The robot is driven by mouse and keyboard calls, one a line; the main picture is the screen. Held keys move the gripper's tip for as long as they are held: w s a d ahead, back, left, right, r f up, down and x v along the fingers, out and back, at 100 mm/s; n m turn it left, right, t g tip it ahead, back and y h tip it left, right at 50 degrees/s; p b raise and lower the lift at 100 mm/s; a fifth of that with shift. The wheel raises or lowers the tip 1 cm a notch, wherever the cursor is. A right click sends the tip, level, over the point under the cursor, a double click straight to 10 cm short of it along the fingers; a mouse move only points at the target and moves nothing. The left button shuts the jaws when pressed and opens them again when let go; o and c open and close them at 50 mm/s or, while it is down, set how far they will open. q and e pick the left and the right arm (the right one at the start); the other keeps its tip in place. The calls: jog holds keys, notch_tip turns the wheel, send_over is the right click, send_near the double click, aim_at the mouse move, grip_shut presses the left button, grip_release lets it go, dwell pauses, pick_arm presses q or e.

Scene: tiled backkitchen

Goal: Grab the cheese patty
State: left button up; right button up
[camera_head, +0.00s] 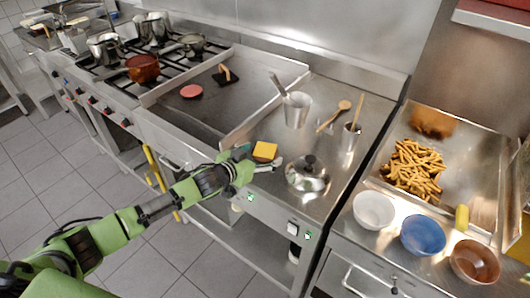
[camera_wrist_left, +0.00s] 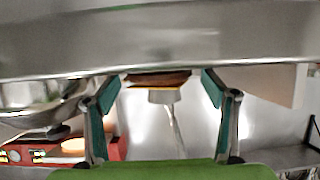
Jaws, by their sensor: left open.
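The cheese patty (camera_head: 265,151), topped with a yellow square slice, lies near the front edge of the steel counter (camera_head: 262,192) in the head view. My left gripper (camera_head: 259,157) reaches in from the front left at counter height, with its fingers around the patty's near side. In the left wrist view the brown patty (camera_wrist_left: 158,79) shows between the tips of the two spread teal fingers (camera_wrist_left: 161,86), with gaps visible on both sides. The gripper is open. My right gripper is not in view.
A shiny domed metal lid (camera_head: 307,176) sits close to the right of the gripper. A steel container (camera_head: 297,110) with a utensil stands behind. A red patty (camera_head: 191,91) lies on the griddle (camera_head: 185,115). White (camera_head: 373,211) and blue (camera_head: 423,235) bowls stand farther right.

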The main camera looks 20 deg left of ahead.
pick_arm(q)
jog(key=c, duration=1.3)
jog(key=shift+o, duration=0.2)
